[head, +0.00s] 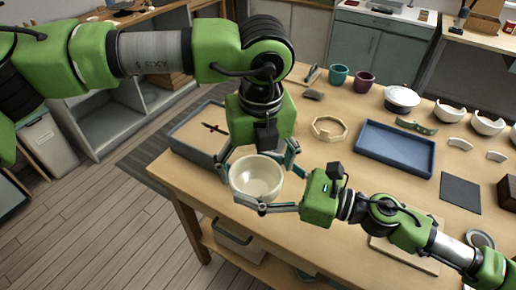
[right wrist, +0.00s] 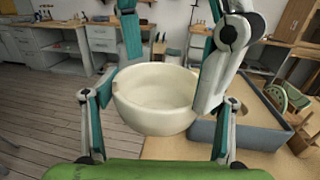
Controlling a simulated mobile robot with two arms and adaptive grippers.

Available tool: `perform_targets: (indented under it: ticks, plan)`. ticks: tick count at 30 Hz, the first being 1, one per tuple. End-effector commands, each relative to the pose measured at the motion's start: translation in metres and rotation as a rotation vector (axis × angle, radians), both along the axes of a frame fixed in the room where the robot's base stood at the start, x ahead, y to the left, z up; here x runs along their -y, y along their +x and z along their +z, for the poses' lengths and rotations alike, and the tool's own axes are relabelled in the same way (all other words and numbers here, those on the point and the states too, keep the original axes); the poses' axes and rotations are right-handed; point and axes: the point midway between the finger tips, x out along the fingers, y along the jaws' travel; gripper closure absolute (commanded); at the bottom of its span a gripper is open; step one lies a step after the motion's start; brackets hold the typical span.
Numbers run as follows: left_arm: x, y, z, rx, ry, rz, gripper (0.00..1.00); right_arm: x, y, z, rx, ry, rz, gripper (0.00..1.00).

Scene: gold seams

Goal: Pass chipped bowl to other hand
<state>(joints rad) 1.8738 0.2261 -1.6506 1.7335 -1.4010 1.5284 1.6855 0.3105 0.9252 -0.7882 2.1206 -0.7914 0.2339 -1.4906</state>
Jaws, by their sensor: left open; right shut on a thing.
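The chipped bowl (head: 257,177) is cream-coloured and held upright above the table's near left corner. My right gripper (head: 268,190) comes from the right and is shut on the bowl, with a finger on its near side. My left gripper (head: 257,158) reaches down from above, open, its fingers on either side of the bowl's far part. In the right wrist view the bowl (right wrist: 155,100) sits between my right fingers, and my left fingers (right wrist: 170,65) come down close to its rim. I cannot tell if the left fingers touch it. The chip is not clear.
A blue-grey tray (head: 396,171) and a grey bin (head: 184,150) stand on the wooden table (head: 300,228). A wooden ring (head: 329,128), cups (head: 338,75), a dark mat (head: 460,194) and broken bowls (head: 488,123) lie farther off.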

Motion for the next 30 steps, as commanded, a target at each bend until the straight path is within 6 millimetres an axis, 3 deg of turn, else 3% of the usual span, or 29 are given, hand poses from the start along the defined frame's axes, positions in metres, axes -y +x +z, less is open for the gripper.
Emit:
perform_targets:
  ticks: [6, 17, 18, 21, 23, 24, 26, 30]
  plan:
    - [-0.001, 0.003, -0.025, 0.000, 0.001, 0.000, 0.19, 0.000, 0.000, 0.001, 0.001, 0.000, 0.000, 0.42]
    - [0.000, 0.004, -0.031, 0.000, -0.001, -0.001, 0.19, 0.000, 0.000, 0.001, 0.001, 0.000, 0.000, 0.42]
    - [0.000, 0.004, -0.031, 0.000, -0.001, -0.001, 0.21, 0.000, 0.000, 0.001, 0.001, 0.000, 0.000, 0.42]
    - [0.000, 0.004, -0.031, 0.000, -0.001, -0.001, 0.42, 0.000, 0.000, 0.001, 0.001, 0.002, 0.000, 0.42]
    - [0.000, 0.004, -0.031, 0.000, -0.002, -0.001, 0.42, 0.000, 0.000, 0.001, 0.001, 0.002, 0.001, 0.42]
    - [0.000, 0.004, -0.030, 0.002, -0.003, -0.001, 0.42, 0.000, 0.000, 0.001, 0.001, 0.002, 0.001, 0.18]
    - [0.000, 0.004, -0.030, 0.002, -0.003, -0.001, 0.42, -0.001, 0.000, 0.001, 0.001, 0.002, 0.001, 0.04]
    - [0.000, 0.004, -0.030, 0.002, -0.003, 0.000, 0.42, 0.000, 0.000, 0.001, 0.000, 0.001, 0.001, 0.04]
